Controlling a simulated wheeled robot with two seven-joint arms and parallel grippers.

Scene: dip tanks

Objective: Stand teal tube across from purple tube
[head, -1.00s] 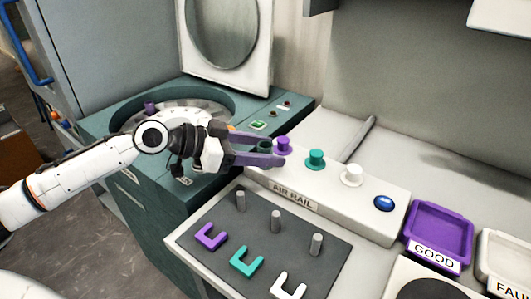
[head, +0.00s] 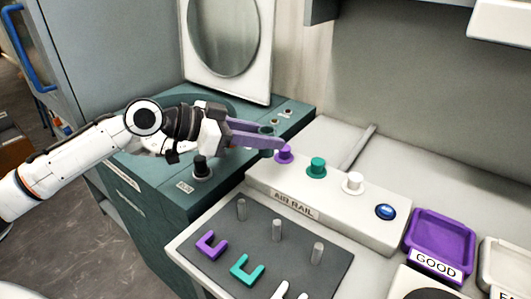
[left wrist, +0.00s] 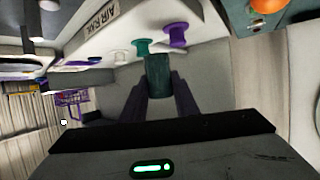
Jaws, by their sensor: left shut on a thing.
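My left gripper (head: 272,143) is shut on a dark teal tube (head: 266,131). In the left wrist view, the teal tube (left wrist: 158,75) sits between its purple-grey fingers. The gripper is above the gap between the teal machine and the air rail, close to the rail's purple spool-shaped piece (head: 284,154). The round bowl (head: 228,101) of the teal machine is mostly hidden behind my left arm, and the purple tube in it does not show now. My right gripper is not in view.
The white air rail (head: 378,228) also carries a teal spool (head: 317,168), a white spool (head: 353,183) and a blue button (head: 385,211). A grey mat with pegs (head: 277,230) lies in front. The purple GOOD tray (head: 441,237) is at right. The machine's raised lid (head: 258,85) stands behind.

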